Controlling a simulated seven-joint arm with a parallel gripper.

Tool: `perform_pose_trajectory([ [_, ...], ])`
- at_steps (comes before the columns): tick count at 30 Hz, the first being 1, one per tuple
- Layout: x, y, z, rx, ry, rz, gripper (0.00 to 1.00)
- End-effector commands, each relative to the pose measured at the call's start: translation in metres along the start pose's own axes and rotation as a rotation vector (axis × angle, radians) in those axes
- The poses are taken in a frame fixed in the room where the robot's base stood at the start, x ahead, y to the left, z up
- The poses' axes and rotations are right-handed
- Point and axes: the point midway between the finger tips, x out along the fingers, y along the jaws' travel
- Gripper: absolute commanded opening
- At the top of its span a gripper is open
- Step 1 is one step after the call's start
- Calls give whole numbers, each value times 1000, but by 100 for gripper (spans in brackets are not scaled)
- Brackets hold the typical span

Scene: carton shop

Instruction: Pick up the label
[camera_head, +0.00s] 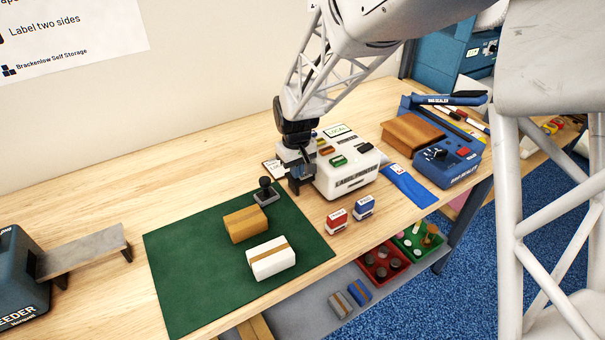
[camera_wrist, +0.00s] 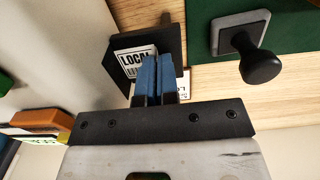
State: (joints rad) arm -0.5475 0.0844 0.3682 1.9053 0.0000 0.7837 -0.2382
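The label (camera_wrist: 134,62) is white, printed LOCAL, and lies on a black square plate (camera_wrist: 118,46) in the wrist view. My gripper (camera_wrist: 158,62) is over the plate, its blue fingers together with only a thin dark gap. The fingers cover part of the label, and I cannot see any of it between them. In the head view my gripper (camera_head: 297,180) is low beside the label printer (camera_head: 345,168), and the label is hidden there.
A black-handled stamp (camera_head: 265,191) stands on the green mat (camera_head: 185,255) near my gripper. A brown carton (camera_head: 245,223) and a white carton (camera_head: 270,265) lie on the mat. Red (camera_head: 337,221) and blue (camera_head: 364,207) stampers stand in front of the printer. A white card (camera_head: 271,169) lies behind my gripper.

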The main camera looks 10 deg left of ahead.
Motion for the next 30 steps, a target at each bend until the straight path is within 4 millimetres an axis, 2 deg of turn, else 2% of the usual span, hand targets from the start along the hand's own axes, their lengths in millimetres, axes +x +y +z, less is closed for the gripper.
perform_pose_trajectory([
  [14, -6, 0, 0, 0, 1, 0, 0],
  [23, -39, 0, -1, 0, 3, 1, 0],
  [30, -39, -8, 32, 0, 0, 0, 0],
])
